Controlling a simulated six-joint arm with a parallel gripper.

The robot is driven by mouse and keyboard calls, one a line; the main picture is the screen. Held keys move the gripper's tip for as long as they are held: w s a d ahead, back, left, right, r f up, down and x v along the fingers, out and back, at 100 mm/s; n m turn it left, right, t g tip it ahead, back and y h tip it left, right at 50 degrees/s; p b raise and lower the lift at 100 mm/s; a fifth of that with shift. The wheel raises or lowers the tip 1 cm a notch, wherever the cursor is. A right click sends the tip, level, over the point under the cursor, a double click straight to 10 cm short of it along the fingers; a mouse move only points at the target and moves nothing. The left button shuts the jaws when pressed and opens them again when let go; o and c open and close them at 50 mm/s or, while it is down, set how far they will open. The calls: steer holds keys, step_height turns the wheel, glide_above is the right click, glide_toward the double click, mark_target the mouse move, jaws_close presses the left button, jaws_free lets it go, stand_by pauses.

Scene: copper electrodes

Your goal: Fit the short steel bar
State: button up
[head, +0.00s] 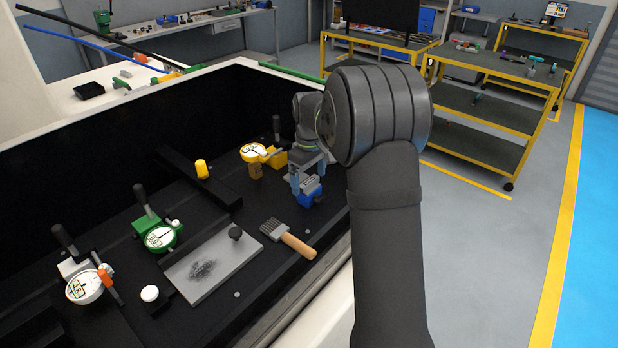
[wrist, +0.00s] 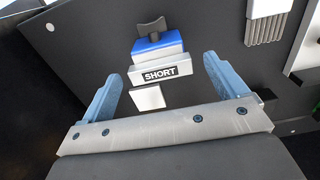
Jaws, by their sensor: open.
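In the wrist view, a stepped block (wrist: 159,47) with a bright blue band, a pale grey part and a dark knob stands on the black surface. Next to it are a black label reading SHORT (wrist: 160,75) and a small white square (wrist: 148,97). I cannot tell which part is the short steel bar. My gripper (wrist: 162,69) is open, with its blue-grey fingers spread on either side of the label and empty. In the head view, my gripper (head: 306,179) hangs over the blue block (head: 312,197), partly hiding it.
A wooden-handled brush (head: 290,240) lies in front of the block, also in the wrist view (wrist: 267,20). A grey plate (head: 213,265) with a knob is left of it. Yellow (head: 254,152), green (head: 160,238) and white (head: 84,287) dial gauges stand around. Dark walls (head: 130,125) enclose the area.

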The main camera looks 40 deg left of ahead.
steer(key=shift+r, duration=2.35)
step_height(320, 180, up, 17)
steer(key=shift+r, duration=0.2)
step_height(320, 180, down, 18)
steer(key=shift+r, duration=0.15)
steer(key=shift+f, duration=2.35)
steer(key=shift+r, duration=1.05)
